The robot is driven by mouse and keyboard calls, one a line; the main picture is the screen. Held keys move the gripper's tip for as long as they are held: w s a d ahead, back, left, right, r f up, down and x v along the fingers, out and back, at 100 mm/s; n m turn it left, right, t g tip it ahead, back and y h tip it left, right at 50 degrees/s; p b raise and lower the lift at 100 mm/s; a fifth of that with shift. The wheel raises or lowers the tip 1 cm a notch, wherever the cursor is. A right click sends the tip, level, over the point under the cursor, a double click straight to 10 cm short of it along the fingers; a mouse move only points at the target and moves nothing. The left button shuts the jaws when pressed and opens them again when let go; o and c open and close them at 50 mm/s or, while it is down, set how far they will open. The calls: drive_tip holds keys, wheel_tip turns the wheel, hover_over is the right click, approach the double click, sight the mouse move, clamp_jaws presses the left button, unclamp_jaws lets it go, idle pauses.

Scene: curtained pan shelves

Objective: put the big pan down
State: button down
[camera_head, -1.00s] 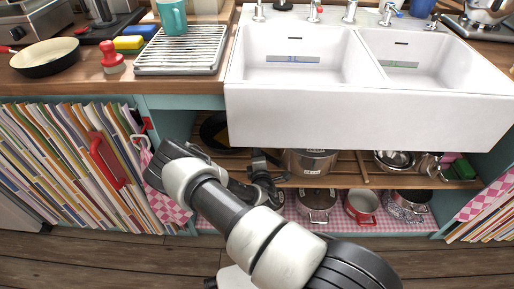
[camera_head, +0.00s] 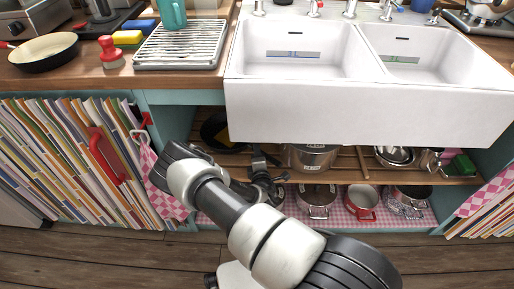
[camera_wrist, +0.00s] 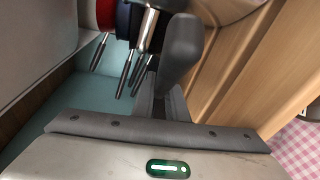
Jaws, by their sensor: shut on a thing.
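The big pan (camera_head: 313,158) is a wide steel pot on the slatted upper shelf under the sink, its top partly hidden by the sink front. My gripper (camera_head: 264,172) is at shelf height, just left of the pan. In the wrist view, a dark finger (camera_wrist: 180,50) stands beside a curved steel surface (camera_wrist: 222,8), which looks like the pan's side. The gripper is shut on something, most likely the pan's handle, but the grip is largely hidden. I cannot tell whether the pan's base touches the slats.
The upper shelf (camera_head: 345,178) also holds a dark pan (camera_head: 214,131) at left and steel bowls (camera_head: 394,156) at right. Below are a lidded pot (camera_head: 316,200) and a red pot (camera_head: 361,201). The sink (camera_head: 370,112) overhangs closely. Several handles (camera_wrist: 127,60) hang near the finger.

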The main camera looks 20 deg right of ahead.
drive_tip(key=shift+f, duration=0.2)
idle(0.6)
drive_tip(key=c, duration=1.7)
unclamp_jaws()
drive_tip(key=shift+f, duration=0.2)
drive_tip(key=shift+r, duration=0.1)
drive_tip(key=c, duration=0.4)
drive_tip(key=shift+s, duration=0.1)
drive_tip(key=p+v, duration=0.3)
drive_tip(key=v, duration=1.2)
drive_tip(key=shift+p, duration=0.4)
